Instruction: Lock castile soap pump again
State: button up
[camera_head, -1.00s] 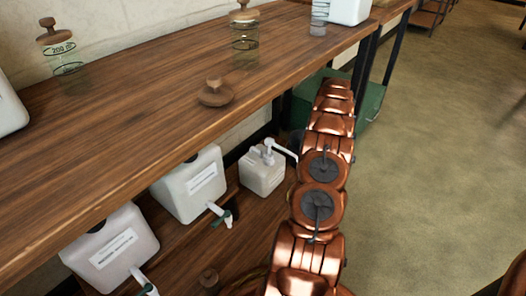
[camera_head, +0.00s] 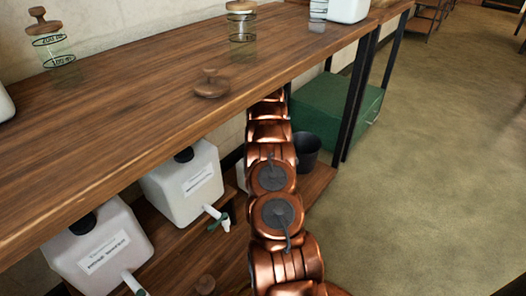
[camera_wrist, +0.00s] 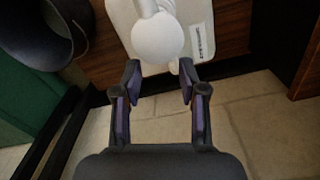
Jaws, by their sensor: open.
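A white pump container (camera_wrist: 122,22) with a small printed label shows at the top of the wrist view. Its round white pump head (camera_wrist: 157,40) lies just beyond my fingertips, roughly centred between them. The label is too small to read. My gripper (camera_wrist: 159,78) is open and empty, its two dark fingers apart on either side below the pump head. In the head view only a sliver of the pump container (camera_head: 241,176) shows, as my arm hides the rest, and my gripper is out of sight there.
Two white canisters with taps (camera_head: 187,185) (camera_head: 103,250) stand on the lower shelf to the left. A black bucket (camera_head: 307,148) and a green cabinet (camera_head: 340,110) are at the right. The wooden upper shelf (camera_head: 130,110), with a wooden lid (camera_head: 211,87) on it, overhangs my arm.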

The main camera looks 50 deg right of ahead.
notch_tip(320, 180, down, 7)
jog(key=b, duration=0.3)
jog(key=shift+r, duration=0.1)
grip_shut()
